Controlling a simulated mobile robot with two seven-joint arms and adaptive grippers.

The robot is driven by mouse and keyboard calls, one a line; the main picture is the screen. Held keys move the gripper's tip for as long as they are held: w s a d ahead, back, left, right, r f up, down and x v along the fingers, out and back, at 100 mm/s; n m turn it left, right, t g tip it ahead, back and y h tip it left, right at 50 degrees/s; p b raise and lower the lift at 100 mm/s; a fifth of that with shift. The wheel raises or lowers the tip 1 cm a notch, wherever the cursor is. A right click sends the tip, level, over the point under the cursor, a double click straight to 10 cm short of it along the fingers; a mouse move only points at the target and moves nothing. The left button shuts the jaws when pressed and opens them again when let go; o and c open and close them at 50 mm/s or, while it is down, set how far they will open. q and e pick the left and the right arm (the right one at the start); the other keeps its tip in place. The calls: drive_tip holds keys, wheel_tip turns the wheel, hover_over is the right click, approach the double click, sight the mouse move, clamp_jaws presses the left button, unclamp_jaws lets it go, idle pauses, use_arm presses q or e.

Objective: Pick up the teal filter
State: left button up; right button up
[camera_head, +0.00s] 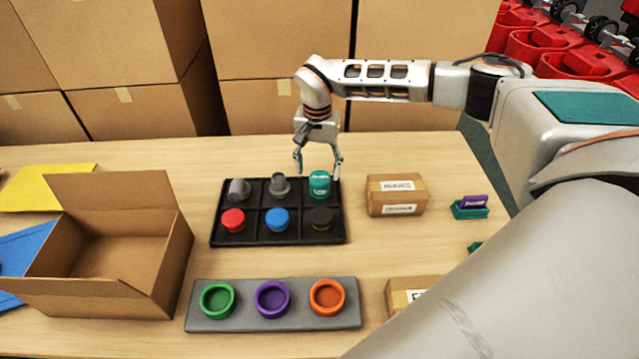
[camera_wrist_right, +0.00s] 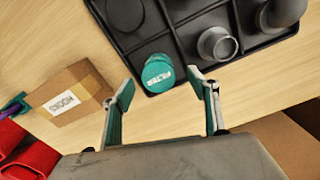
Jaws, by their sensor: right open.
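The teal filter (camera_head: 320,184) stands in the back right compartment of the black tray (camera_head: 278,243). My left gripper is not in view.
The tray also holds grey fittings (camera_head: 279,186), a red cap (camera_head: 232,220), a blue cap (camera_head: 276,220) and a dark cap (camera_head: 320,218). A small carton (camera_head: 396,195) stands right of it. An open box (camera_head: 110,250) is at left. A grey plate (camera_head: 250,321) with coloured rings is in front.

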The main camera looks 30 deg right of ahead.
sight(320, 178)
drive_tip(key=f, duration=0.5)
drive_tip(key=shift+d+f, duration=0.1)
drive_tip(key=shift+d, duration=0.1)
drive_tip(key=c, duration=1.1)
